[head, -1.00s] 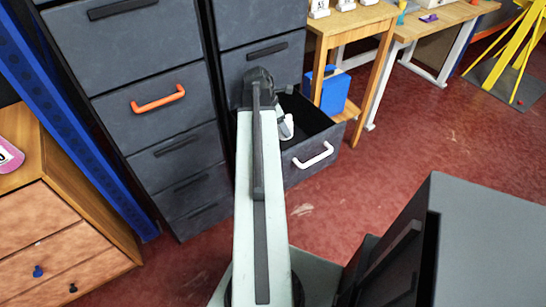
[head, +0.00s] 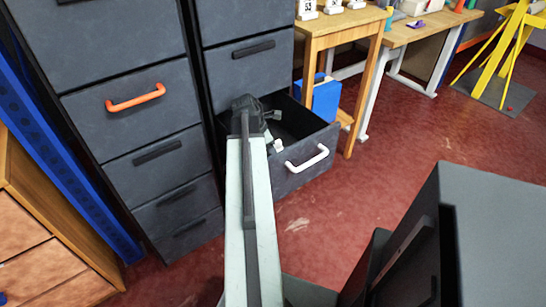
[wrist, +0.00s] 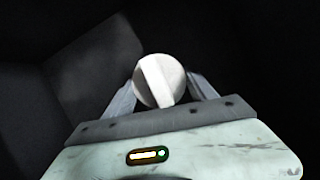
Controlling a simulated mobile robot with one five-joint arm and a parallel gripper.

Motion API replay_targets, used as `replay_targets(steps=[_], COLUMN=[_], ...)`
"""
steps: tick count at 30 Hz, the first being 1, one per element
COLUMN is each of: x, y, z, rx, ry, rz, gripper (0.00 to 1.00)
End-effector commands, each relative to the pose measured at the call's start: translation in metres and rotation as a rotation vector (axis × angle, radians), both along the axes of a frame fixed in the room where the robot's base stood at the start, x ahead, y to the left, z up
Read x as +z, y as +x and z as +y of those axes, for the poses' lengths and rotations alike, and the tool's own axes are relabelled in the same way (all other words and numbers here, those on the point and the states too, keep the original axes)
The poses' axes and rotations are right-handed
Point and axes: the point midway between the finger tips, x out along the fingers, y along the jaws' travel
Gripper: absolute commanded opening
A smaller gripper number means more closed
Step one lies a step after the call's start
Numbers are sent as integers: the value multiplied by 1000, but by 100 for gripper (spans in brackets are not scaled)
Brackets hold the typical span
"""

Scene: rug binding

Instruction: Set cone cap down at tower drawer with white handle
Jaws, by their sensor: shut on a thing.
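The tower drawer with the white handle (head: 309,159) is pulled open, and its dark inside shows in the head view. My gripper (wrist: 162,84) is shut on the cone cap (wrist: 160,78), a round white piece with a raised bar across its face. In the wrist view, a finger lies on each side of the cap, with dark drawer walls around. In the head view, my arm reaches over the drawer's left part and hides much of it. Only a small white bit shows beside the arm's end, inside the drawer opening. Contact with the drawer floor cannot be told.
A closed drawer with an orange handle (head: 136,98) is in the tower to the left. A wooden table (head: 345,25) and a blue box (head: 323,98) stand right behind the open drawer. A dark grey cabinet (head: 495,230) stands at the front right. Red floor between is clear.

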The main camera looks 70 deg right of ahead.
Motion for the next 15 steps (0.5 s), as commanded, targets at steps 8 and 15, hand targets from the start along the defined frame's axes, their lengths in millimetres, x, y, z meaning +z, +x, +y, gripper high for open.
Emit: replay_targets(steps=[8,15], x=[-2,-2], y=[-1,-1], z=[0,0], rx=[-1,-1], ry=[0,0], rz=[0,0], gripper=[20,87])
